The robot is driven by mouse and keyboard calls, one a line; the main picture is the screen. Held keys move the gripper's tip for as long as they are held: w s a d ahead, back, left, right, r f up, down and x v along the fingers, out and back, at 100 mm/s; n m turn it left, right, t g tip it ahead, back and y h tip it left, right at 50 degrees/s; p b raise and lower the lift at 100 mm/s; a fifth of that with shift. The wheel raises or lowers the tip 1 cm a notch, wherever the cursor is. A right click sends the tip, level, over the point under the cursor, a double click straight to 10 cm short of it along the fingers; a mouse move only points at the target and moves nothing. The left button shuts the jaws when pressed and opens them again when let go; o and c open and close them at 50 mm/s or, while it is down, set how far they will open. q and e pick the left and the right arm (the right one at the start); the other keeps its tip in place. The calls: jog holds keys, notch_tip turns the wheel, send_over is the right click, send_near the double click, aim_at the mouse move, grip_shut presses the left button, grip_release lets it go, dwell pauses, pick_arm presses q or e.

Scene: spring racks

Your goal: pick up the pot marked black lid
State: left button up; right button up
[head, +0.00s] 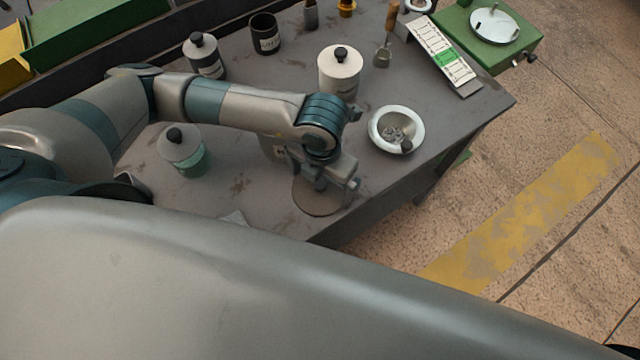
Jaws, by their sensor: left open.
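Several pots stand on the grey workbench (240,185). A white pot with a black knob (340,72) is at the middle back. A dark-banded pot with a pale top and black knob (204,58) is at the back left. An open black pot with a white label (266,36) is further back. I cannot read the labels. My left gripper (336,186) is open over a flat round grey disc (320,203) near the front edge, apart from the pots. My right gripper is not in view.
A white bowl (381,116) with small grey pieces is right of my left gripper. A scoop with a wooden handle (384,50), a marked strip with a green patch (445,55) and a green stand with a round plate (494,26) are further back. The bench's right edge drops to the floor.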

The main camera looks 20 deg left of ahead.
aim_at(322, 181)
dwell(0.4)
pick_arm(q)
jog(key=c, duration=0.7)
jog(key=shift+r, duration=0.1)
jog(key=shift+r+b, duration=0.5)
jog(key=shift+r, duration=0.1)
notch_tip(322, 181, up, 2)
jog(key=shift+w+r+b, duration=0.1)
jog(key=shift+r+b, duration=0.15)
jog(key=shift+b, duration=0.4)
jog(key=w+d+r+b, duration=0.1)
jog(key=w+d+r, duration=0.1)
jog(key=d, duration=0.1)
jog(key=w+d+r+b, duration=0.2)
jog(key=d, duration=0.1)
jog(key=w+d+r+b, duration=0.1)
jog(key=w+d+r, duration=0.1)
jog(key=d+r, duration=0.1)
jog(key=shift+w+d, duration=0.1)
jog(key=shift+d, duration=0.3)
